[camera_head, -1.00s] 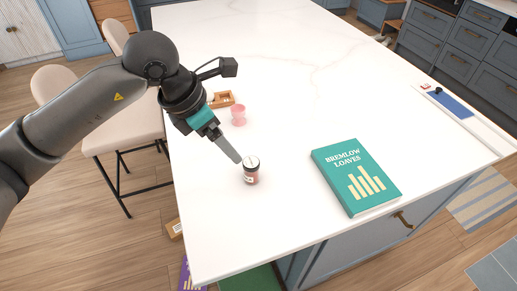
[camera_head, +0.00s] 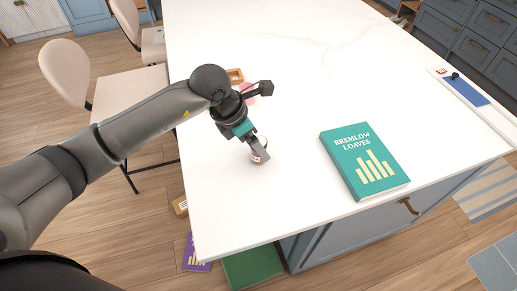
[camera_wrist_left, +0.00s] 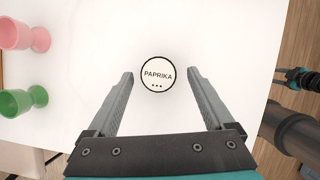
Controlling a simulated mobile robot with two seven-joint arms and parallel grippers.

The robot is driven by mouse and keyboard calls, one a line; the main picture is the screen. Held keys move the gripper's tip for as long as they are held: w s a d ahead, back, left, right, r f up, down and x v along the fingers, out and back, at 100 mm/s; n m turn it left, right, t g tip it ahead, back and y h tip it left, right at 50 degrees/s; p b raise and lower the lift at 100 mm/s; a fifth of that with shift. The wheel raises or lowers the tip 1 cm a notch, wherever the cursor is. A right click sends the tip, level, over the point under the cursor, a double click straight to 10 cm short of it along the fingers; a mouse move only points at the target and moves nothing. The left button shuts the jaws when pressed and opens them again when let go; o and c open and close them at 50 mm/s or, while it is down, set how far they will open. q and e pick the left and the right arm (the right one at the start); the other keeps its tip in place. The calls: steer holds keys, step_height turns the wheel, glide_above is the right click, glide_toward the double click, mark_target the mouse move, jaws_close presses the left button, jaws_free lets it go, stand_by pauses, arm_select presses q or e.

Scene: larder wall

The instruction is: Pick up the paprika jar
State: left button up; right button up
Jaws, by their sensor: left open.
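The paprika jar (camera_head: 257,158) stands upright on the white counter near its left front edge. Its round white lid (camera_wrist_left: 158,74), marked PAPRIKA, shows from above in the left wrist view. My left gripper (camera_head: 260,154) is over the jar and hides part of it in the head view. In the left wrist view its two fingers (camera_wrist_left: 160,80) are apart, one on each side of the lid, with a gap on both sides. It is open and holds nothing. My right gripper is not clearly shown in the head view.
A teal book (camera_head: 365,162) lies on the counter to the right. A wooden box (camera_head: 236,75) is behind my gripper. The counter's middle is clear.

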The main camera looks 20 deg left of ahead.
arm_select(q)
steer(key=shift+x, duration=1.45)
steer(key=shift+c, duration=0.2)
jaws_close()
